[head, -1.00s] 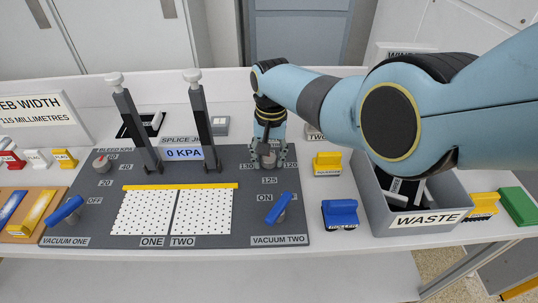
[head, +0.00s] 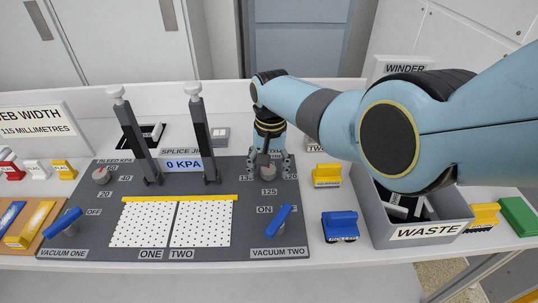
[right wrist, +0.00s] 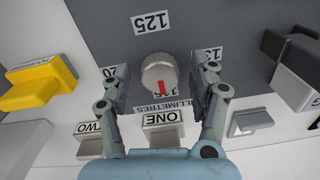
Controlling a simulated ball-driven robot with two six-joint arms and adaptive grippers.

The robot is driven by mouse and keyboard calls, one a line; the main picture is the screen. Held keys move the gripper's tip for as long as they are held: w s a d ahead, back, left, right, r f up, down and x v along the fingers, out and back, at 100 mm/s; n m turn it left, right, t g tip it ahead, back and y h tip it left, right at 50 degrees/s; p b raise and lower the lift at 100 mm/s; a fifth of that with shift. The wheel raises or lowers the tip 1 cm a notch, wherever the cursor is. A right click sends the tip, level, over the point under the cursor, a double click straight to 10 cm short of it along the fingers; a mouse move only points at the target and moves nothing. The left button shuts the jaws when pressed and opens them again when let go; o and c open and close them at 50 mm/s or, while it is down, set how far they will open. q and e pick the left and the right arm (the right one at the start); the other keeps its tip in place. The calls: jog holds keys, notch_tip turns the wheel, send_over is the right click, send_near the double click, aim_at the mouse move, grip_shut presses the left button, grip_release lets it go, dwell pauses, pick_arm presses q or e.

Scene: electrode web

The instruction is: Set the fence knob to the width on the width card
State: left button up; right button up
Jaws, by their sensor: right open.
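The width card (head: 38,122) at the far left of the head view reads 115 MILLIMETRES. The grey round fence knob (right wrist: 159,73) has a red mark pointing down in the right wrist view, towards a partly hidden label (right wrist: 158,92) that seems to read 115. The 125 label (right wrist: 151,22) lies opposite it. The knob also shows in the head view (head: 265,171), partly behind fingers. My right gripper (head: 269,168) points down over it, open, with one finger on each side; gaps show between fingers and knob in the right wrist view. My left gripper is out of view.
The blue VACUUM TWO lever (head: 278,220) stands in front of the knob. Two tall posts (head: 205,140) rise to its left, beside the 0 KPA display (head: 183,164). Yellow (head: 327,175) and blue (head: 340,226) blocks and the WASTE bin (head: 425,232) are to the right.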

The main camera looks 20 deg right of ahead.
aim_at(270, 169)
notch_tip(270, 169, up, 12)
jog(key=shift+d+f, duration=0.15)
dwell(0.5)
